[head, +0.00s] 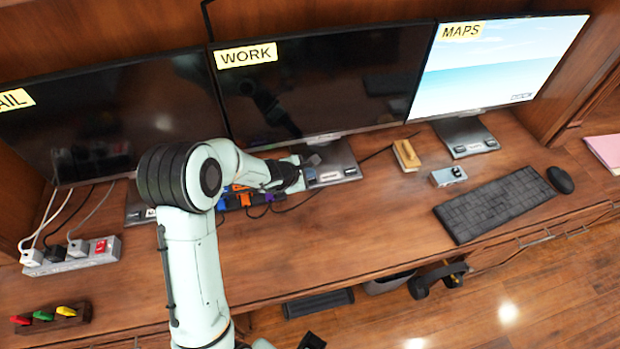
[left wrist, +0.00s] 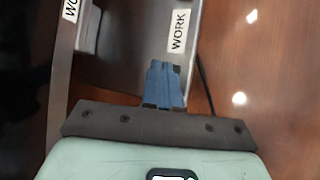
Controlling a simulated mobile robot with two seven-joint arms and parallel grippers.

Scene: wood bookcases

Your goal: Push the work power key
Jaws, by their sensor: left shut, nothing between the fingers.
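The WORK monitor (head: 330,85) has a dark screen and a yellow WORK label. Its stand base (head: 343,160) carries a small dark key (head: 310,175) beside a white label (head: 329,176). My left gripper (head: 312,161) is at the left part of this base, close to the key. In the left wrist view the blue fingers (left wrist: 162,70) are shut and empty, their tips over the base near the white WORK label (left wrist: 178,32). The fingers cover the surface below the label, and the key is not distinct there. Contact cannot be told.
A dark monitor (head: 110,110) stands left and the lit MAPS monitor (head: 500,60) right. Cables and coloured plugs (head: 245,197) lie below my left wrist. A power strip (head: 75,257) is at left; a keyboard (head: 495,203) is at right. The desk's front middle is clear.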

